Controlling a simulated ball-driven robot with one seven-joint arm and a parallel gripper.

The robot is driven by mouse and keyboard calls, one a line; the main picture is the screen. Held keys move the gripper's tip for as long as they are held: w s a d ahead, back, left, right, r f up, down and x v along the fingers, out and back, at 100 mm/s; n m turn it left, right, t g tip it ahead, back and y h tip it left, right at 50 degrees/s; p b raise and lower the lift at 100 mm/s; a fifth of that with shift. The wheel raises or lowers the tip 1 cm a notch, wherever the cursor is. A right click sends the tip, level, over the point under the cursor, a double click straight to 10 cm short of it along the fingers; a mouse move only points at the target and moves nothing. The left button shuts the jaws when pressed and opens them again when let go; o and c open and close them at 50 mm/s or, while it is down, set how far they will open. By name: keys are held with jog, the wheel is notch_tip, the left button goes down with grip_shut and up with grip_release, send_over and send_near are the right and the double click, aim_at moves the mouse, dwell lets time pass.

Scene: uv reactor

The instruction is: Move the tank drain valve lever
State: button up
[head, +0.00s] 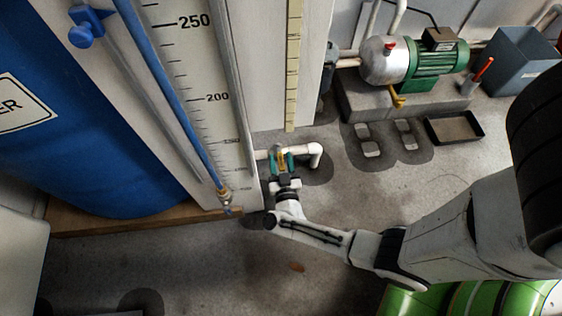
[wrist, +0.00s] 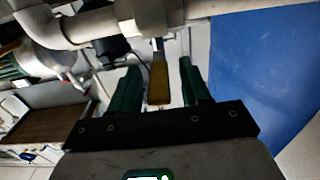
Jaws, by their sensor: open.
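The tank drain valve lever is a yellow handle (wrist: 158,80) on a white-grey pipe (wrist: 205,10) in the wrist view. It points down from the pipe, between the two green fingers of my gripper (wrist: 157,88). The fingers are open, with a visible gap on each side of the lever. In the head view the lever (head: 282,158) shows small, at the base of the scale board beside a white pipe elbow (head: 316,153). My gripper (head: 283,163) is around it there. The valve body is partly hidden by my gripper.
The blue tank (head: 75,120) stands at left on a wooden base (head: 120,222), with a tall scale board (head: 200,70) beside it. A green pump (head: 435,62) on a plinth, a dark tray (head: 455,128) and a grey bin (head: 520,60) are at upper right. Green cylinders (head: 470,300) lie at lower right.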

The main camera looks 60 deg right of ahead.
grip_shut()
dwell(0.5)
